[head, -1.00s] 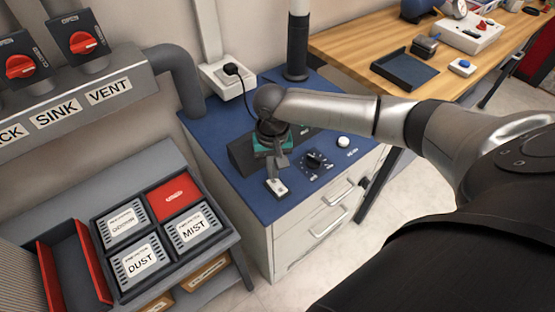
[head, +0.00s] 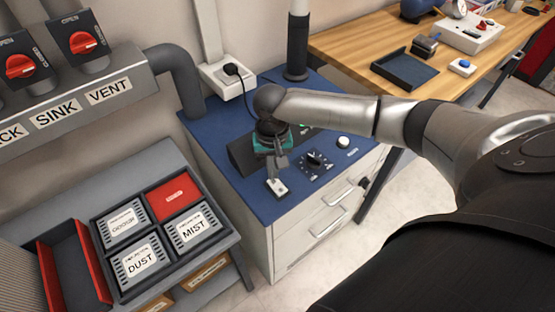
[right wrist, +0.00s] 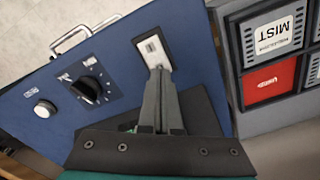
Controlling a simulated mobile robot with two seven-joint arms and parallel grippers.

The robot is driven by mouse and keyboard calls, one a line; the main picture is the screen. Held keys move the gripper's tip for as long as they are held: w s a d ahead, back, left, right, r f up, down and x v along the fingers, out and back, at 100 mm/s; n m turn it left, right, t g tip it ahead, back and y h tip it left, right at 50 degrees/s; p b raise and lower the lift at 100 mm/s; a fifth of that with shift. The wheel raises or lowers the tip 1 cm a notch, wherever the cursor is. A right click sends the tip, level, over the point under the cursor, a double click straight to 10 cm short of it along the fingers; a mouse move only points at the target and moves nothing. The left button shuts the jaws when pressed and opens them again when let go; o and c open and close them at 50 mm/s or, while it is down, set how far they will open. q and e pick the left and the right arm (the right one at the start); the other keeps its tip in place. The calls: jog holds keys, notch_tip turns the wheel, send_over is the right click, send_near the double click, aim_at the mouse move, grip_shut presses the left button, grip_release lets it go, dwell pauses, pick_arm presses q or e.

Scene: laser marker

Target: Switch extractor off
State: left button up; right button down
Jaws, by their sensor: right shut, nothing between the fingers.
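The blue-topped cabinet (head: 226,146) carries a small white switch plate (head: 277,189) near its front left edge. The plate also shows in the right wrist view (right wrist: 152,48), with a dark slot in it. My right gripper (head: 271,179) is shut and empty, pointing down at the switch. In the right wrist view its closed fingertips (right wrist: 160,74) are at the near end of the plate and hide part of it. I cannot tell whether they touch it or which way the switch is set. My left gripper is not in view.
A black rotary dial (head: 315,161) and a white round button (head: 343,142) sit right of the switch. A black pipe (head: 298,48) and a plugged socket box (head: 228,79) stand behind. A filter tray (head: 157,276) with labelled cartridges is at left.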

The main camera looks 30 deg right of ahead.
jog(key=shift+f+b, duration=0.3)
jog(key=shift+f, duration=0.65)
dwell(0.6)
jog(key=shift+r, duration=0.1)
notch_tip(320, 180, up, 7)
jog(key=p, duration=0.9)
jog(key=shift+p, duration=0.3)
